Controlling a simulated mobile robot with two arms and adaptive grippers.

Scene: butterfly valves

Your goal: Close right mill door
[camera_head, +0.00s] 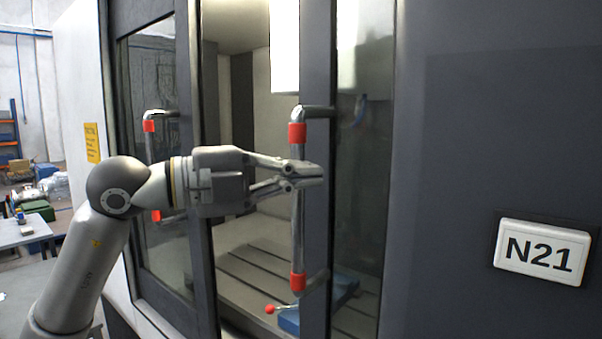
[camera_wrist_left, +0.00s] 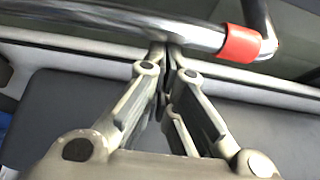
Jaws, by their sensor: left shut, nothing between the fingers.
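The right mill door (camera_head: 318,60) is a dark-framed glass door. A gap to its left shows the mill's interior. Its upright metal handle (camera_head: 298,225) has red collars at top and bottom. My left gripper (camera_head: 318,173) reaches in from the left, its fingers shut and empty. In the head view its fingertips cross in front of the handle and hide part of the bar. In the left wrist view the closed fingertips (camera_wrist_left: 170,48) meet the handle bar (camera_wrist_left: 110,20); I cannot tell whether they touch it. My right gripper is out of view.
The left mill door (camera_head: 186,250) has a similar handle (camera_head: 150,150). Inside the mill are a slotted bed (camera_head: 245,265) and a blue part (camera_head: 290,320). A dark panel with an N21 sign (camera_head: 543,252) stands at right. A table (camera_head: 25,232) is far left.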

